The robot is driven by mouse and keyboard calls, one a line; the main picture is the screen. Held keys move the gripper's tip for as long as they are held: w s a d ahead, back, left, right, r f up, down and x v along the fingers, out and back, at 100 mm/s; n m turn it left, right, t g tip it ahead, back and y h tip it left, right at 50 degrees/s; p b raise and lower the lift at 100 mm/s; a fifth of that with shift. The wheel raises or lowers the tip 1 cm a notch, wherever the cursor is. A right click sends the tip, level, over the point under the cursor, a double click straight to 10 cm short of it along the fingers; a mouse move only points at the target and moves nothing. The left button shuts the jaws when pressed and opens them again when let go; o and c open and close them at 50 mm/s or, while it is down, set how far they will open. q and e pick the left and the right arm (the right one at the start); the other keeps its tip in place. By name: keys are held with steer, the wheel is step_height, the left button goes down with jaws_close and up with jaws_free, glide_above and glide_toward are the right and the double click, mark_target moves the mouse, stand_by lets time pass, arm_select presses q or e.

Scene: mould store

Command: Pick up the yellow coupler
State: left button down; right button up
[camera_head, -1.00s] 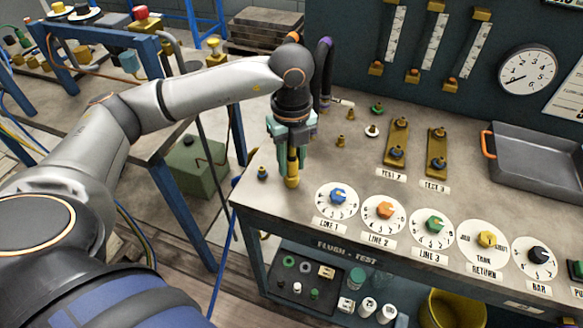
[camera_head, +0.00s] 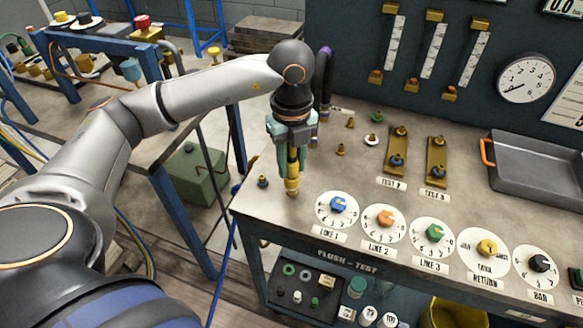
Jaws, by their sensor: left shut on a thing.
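The yellow coupler (camera_head: 292,181) is a short upright brass-yellow piece near the front left of the flush-test bench. My left gripper (camera_head: 291,162) comes down from above and is shut on it, with the green-tinted fingers on either side of its upper part. The coupler's lower end shows below the fingers, at or just above the bench top; I cannot tell if it touches. Its upper part is partly hidden by the fingers. My right gripper is not in view.
Small fittings and two brass plates (camera_head: 395,151) are behind. A grey tray (camera_head: 540,170) is at the right. A purple-capped hose (camera_head: 325,75) rises behind the gripper.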

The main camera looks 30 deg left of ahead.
arm_select(q)
steer(key=s+d+r, duration=0.8)
steer(key=s+r, duration=0.3)
steer(key=shift+s+d+p, duration=0.15)
steer(key=shift+d+p, duration=0.05)
steer(key=shift+p, duration=0.25)
